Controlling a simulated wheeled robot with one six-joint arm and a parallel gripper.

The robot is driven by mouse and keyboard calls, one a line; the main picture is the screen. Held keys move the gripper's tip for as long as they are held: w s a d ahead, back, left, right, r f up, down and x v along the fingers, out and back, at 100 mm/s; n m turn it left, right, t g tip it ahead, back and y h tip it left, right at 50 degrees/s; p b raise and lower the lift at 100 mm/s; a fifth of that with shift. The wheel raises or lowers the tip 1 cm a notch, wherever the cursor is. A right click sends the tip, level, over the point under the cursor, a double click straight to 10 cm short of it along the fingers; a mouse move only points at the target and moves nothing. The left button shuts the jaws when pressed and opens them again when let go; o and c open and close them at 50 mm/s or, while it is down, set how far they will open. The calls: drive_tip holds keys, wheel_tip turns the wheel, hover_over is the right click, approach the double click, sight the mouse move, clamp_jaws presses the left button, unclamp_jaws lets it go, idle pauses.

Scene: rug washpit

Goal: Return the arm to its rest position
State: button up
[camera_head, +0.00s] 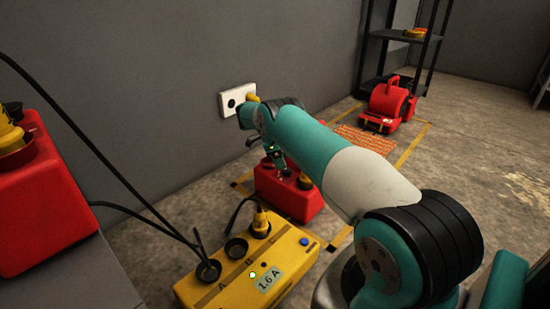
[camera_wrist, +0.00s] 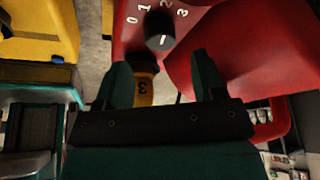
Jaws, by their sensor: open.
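My arm (camera_head: 310,150) stretches from the lower right towards the wall. My gripper (camera_head: 275,158) points down over the red box (camera_head: 288,200) on the floor. In the wrist view my gripper (camera_wrist: 162,75) is open, with its two dark teal fingers apart. Nothing is visibly held. I cannot tell whether a finger touches the yellow piece.
A yellow box (camera_head: 230,285) reading 1.6 A stands in front, with black cables. A white wall socket (camera_head: 237,98) is behind the arm. A red machine (camera_head: 388,104) and a black shelf (camera_head: 405,38) stand at the back. Another red unit (camera_head: 45,190) is at left. Floor at right is clear.

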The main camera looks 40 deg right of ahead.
drive_tip(key=p+v, duration=0.1)
drive_tip(key=v, duration=0.1)
drive_tip(key=shift+r, duration=0.35)
drive_tip(key=shift+w+a, duration=0.15)
drive_tip(key=shift+a, duration=0.05)
